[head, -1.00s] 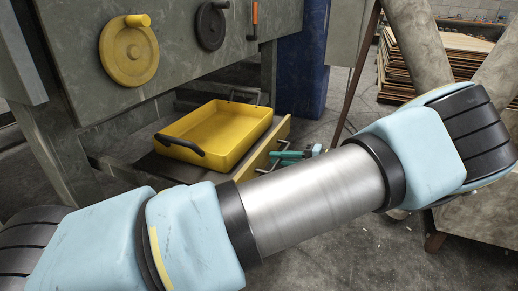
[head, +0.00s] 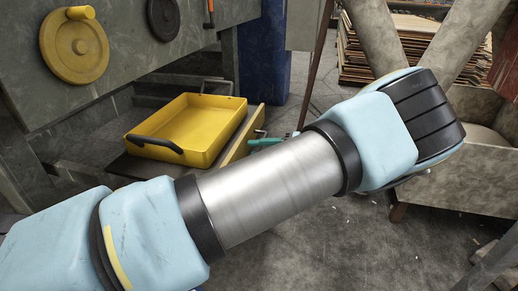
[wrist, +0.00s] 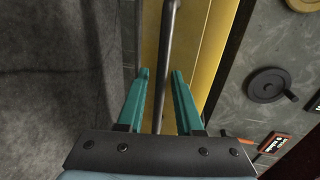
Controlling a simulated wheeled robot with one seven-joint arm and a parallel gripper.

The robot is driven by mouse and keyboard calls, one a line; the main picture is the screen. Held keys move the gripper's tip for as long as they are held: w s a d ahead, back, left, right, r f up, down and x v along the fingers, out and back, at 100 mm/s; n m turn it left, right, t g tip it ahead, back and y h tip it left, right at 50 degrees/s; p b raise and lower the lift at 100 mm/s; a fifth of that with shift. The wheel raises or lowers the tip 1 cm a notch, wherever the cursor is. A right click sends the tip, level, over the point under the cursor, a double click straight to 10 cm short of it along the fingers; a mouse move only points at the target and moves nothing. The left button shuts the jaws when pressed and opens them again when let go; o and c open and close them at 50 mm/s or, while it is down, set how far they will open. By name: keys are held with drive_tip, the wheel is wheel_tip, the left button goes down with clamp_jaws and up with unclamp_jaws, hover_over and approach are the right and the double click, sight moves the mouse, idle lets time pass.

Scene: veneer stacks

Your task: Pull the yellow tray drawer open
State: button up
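The yellow tray (head: 203,112) with black end handles sits on the drawer, whose pale yellow front panel (head: 243,138) faces right in the head view. In the wrist view the front (wrist: 205,60) shows as a yellow band. A dark metal bar handle (wrist: 169,45) runs along it and passes down between my teal fingers. My gripper (wrist: 160,75) is open around the bar, with a visible gap on at least the left side. In the head view my gripper (head: 266,142) is a small teal patch beside the front, mostly hidden by my arm.
A yellow handwheel (head: 75,45) and a dark handwheel (head: 163,17) are on the grey machine panel (head: 115,60) above the tray. A blue post (head: 263,55) stands behind. Veneer stacks (head: 385,50) stand at the back right. Concrete floor (head: 320,235) is open in front.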

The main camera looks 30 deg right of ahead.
drive_tip(key=shift+o, duration=0.6)
drive_tip(key=p+v, duration=0.1)
drive_tip(key=v, duration=0.9)
drive_tip(key=shift+s+d, duration=0.25)
drive_tip(key=shift+r+p, duration=0.1)
drive_tip(key=shift+p, duration=0.2)
